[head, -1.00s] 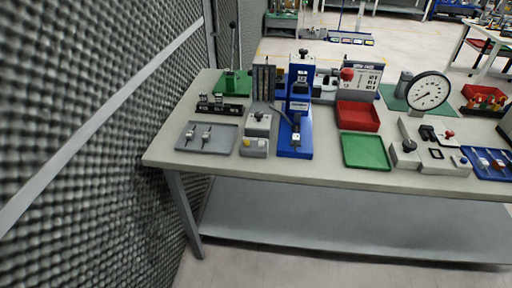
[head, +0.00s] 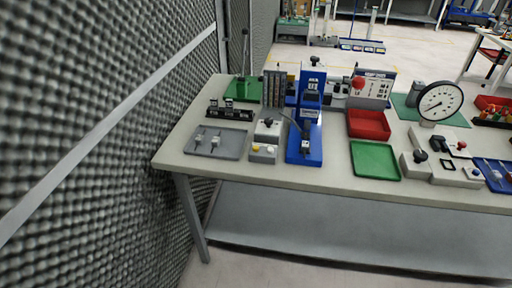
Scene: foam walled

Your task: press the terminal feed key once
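A blue bench press (head: 306,120) stands upright on the workbench, left of the middle. A small grey control box (head: 264,153) with a yellowish button and a pale button sits just left of its base. A second grey box with a dark knob (head: 268,129) stands right behind it. Which of these carries the terminal feed key I cannot tell, as the labels are too small to read. Neither of my grippers is in the head view.
A grey foam wall (head: 90,120) borders the left. Bare floor shows in front.

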